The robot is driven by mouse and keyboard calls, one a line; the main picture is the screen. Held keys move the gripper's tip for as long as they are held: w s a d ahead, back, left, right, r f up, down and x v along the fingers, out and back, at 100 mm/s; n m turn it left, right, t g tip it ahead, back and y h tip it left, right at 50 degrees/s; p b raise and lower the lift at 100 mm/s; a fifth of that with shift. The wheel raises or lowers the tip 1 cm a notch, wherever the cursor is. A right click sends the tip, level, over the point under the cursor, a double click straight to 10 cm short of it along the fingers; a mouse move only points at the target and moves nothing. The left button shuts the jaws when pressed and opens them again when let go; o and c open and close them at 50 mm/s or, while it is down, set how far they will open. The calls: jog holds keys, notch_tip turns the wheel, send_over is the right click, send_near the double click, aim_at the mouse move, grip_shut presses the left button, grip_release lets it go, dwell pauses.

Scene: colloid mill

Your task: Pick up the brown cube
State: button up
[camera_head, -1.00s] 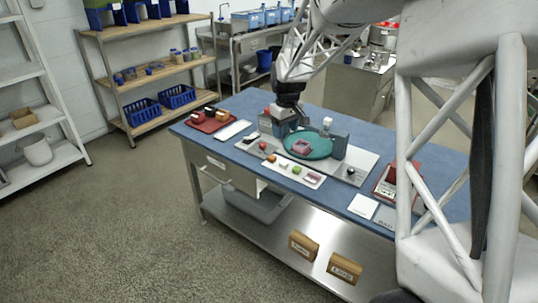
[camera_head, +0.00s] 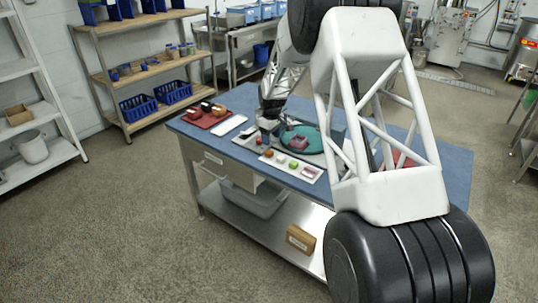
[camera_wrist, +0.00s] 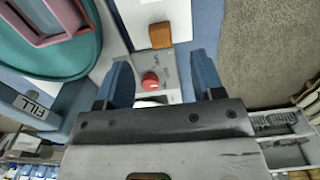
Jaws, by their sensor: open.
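In the wrist view, an orange-brown cube (camera_wrist: 160,35) sits at the end of a white tray (camera_wrist: 154,10), ahead of my gripper (camera_wrist: 162,80). The two blue fingers are apart with nothing held between them. A red round button (camera_wrist: 150,82) on a grey plate shows between them. In the head view, the small orange-brown cube (camera_head: 267,153) is at the left end of the white tray (camera_head: 318,178), just below my dark gripper (camera_head: 266,138). Its fingertips are too small to make out there. Another brownish block (camera_head: 219,110) is on the red tray (camera_head: 203,121) at the left.
A teal round plate (camera_head: 313,146) with a pink square piece (camera_head: 298,139) is right of the gripper; a blue-grey post labelled FILL (camera_wrist: 35,108) stands close by in the wrist view. Green and pink pieces share the white tray. My arm hides the table's right part.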

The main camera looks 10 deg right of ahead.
aim_at(271, 152)
jog(key=shift+f, duration=0.1)
jog(key=shift+f, duration=1.2)
jog(key=shift+f, duration=0.1)
jog(key=shift+f, duration=2.55)
jog(key=shift+c, duration=0.3)
jog(key=c, duration=0.9)
